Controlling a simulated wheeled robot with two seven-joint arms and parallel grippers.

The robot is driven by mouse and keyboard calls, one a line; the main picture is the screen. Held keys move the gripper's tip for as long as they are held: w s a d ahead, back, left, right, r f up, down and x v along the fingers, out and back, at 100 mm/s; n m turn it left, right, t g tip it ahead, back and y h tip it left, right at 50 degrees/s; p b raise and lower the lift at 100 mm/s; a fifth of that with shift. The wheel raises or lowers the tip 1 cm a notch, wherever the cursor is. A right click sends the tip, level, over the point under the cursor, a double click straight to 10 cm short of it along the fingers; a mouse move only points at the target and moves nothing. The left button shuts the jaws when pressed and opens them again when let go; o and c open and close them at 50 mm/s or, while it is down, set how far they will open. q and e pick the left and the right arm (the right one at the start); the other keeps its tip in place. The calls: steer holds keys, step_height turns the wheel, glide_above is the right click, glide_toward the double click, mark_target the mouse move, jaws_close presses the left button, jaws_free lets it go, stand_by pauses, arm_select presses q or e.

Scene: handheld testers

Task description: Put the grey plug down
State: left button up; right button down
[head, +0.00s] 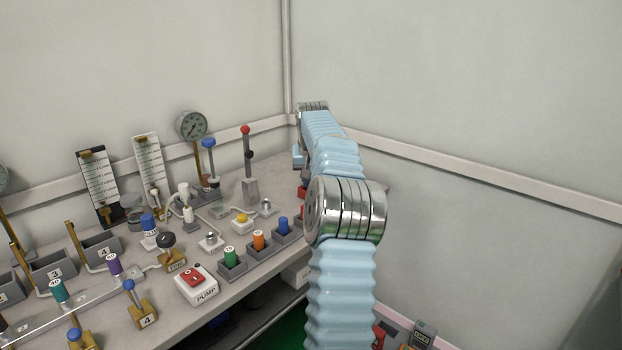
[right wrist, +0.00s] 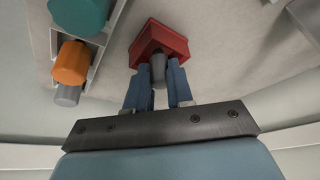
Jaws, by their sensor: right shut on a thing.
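The grey plug (right wrist: 158,70) is between the two blue fingers of my right gripper (right wrist: 157,88) in the right wrist view. The gripper is shut on it. A red block-like holder (right wrist: 160,42) is right at the plug's far end; I cannot tell whether the plug sits in it or only overlaps it. In the head view a bit of red (head: 303,191) shows beside my right arm at the bench's right end. My right arm hides the gripper's fingers and the plug there. My left gripper is not in view.
The bench (head: 262,285) carries green (head: 230,256), orange (head: 258,240) and blue (head: 283,225) plugs in grey holders, left of my right arm. A red-topped lever (head: 247,160), pressure gauge (head: 191,126) and red pump switch (head: 194,277) stand further left. Walls close the back and right.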

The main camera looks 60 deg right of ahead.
steer(key=shift+f, duration=0.2)
steer(key=c, duration=1.3)
jaws_free()
steer(key=v, duration=1.2)
steer(key=shift+d+r, duration=0.1)
steer(key=shift+r, duration=0.15)
